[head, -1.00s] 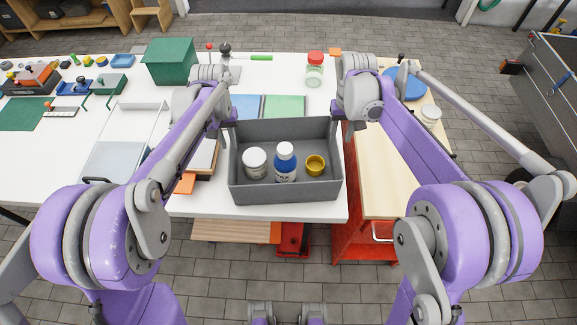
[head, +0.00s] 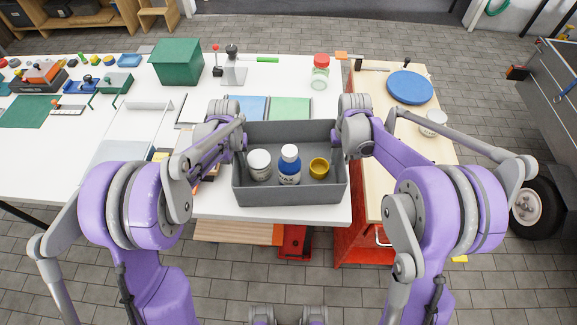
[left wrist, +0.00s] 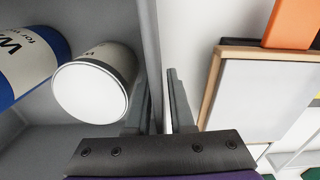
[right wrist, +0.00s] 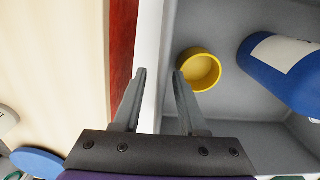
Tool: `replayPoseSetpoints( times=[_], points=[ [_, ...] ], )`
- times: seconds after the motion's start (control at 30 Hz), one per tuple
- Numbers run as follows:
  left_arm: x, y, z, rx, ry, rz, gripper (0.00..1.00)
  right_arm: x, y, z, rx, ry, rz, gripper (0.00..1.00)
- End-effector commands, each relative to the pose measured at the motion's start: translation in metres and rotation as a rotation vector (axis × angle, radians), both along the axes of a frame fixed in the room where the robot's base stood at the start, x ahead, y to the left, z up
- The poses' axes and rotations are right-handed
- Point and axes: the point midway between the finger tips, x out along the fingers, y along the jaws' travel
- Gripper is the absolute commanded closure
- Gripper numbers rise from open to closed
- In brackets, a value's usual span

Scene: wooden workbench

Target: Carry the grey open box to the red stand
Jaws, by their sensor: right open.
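The grey open box (head: 290,195) stands at the white bench's front edge; it holds a white-lidded jar (head: 259,166), a blue bottle (head: 289,168) and a yellow cup (head: 319,168). The likely red stand (head: 362,238), red-sided with a pale wooden top, adjoins the bench on the right. My left gripper (left wrist: 157,74) has its fingers on either side of the box's left wall; whether they clamp it is unclear. My right gripper (right wrist: 159,74) is open at the right wall, one finger inside the box and one outside.
A blue disc (head: 410,87) and a white-lidded jar (head: 433,122) are on the wooden top, whose middle looks clear. A red-lidded jar (head: 320,72) and a green box (head: 176,62) stand further back. A wooden board (head: 235,232) is low below the bench's front edge.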

Motion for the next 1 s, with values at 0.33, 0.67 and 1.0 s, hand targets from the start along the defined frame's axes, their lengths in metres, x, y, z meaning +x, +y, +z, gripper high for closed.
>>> replayPoseSetpoints(
  times=[0.33, 0.67, 1.0],
  points=[
    [-0.0002, 0.0001, -0.0070, 0.000, 0.000, 0.000, 0.79, -0.0002, 0.0000, -0.0070, 0.000, 0.000, 0.000, 0.59],
    [-0.0002, 0.0000, -0.0068, 0.000, 0.000, 0.000, 1.00, -0.0001, 0.0000, -0.0067, 0.000, 0.000, 0.000, 1.00],
    [-0.0002, 0.0000, -0.0067, 0.000, 0.000, 0.000, 1.00, -0.0001, 0.0000, -0.0066, 0.000, 0.000, 0.000, 1.00]
  ],
)
